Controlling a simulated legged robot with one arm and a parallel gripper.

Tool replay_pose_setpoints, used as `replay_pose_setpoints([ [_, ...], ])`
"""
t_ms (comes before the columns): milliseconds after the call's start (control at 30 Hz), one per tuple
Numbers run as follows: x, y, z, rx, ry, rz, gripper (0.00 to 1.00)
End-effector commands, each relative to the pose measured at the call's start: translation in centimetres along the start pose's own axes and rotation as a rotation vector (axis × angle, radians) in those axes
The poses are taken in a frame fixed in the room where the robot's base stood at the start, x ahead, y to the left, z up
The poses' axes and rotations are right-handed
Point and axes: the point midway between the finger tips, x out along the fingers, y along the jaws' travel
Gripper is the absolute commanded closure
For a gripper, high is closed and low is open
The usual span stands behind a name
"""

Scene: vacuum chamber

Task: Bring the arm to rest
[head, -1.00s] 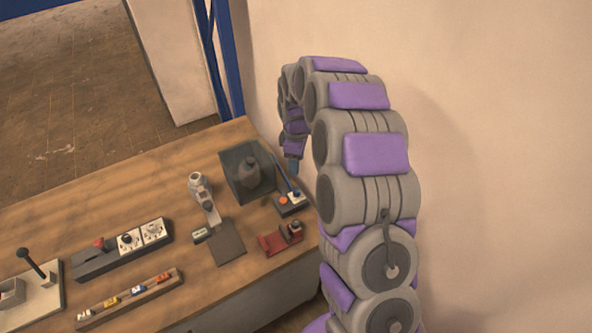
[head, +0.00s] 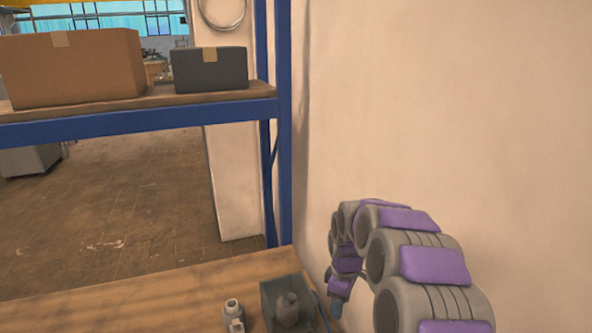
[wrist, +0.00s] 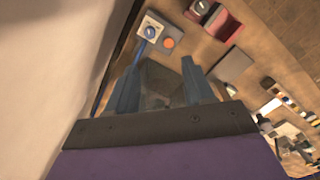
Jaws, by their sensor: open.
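My arm, grey links with purple pads, arches along the right of the head view and bends down at its far end. The bin (wrist: 155,74) shows beyond and between the fingers.
A pale wall (head: 400,100) rises close to the right of my arm. A blue shelf frame (head: 130,130) with boxes stands behind the bench. In the wrist view, a knob-and-button box (wrist: 152,30), a red holder (wrist: 222,22) and a dark plate (wrist: 232,66) lie near my gripper.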

Motion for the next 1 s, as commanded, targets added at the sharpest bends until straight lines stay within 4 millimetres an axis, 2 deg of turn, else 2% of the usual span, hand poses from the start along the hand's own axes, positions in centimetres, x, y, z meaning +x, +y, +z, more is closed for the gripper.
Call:
replay_pose_setpoints([
  [200, -4.0, -6.0, 2.8, 0.158, -0.003, -0.026, 0.48],
  [500, -7.3, -14.6, 7.6, 0.403, -0.032, -0.05, 0.48],
  [700, -8.3, -20.4, 11.4, 0.582, -0.062, -0.058, 0.48],
  [1000, -7.8, -29.0, 17.2, 0.865, -0.111, -0.065, 0.48],
])
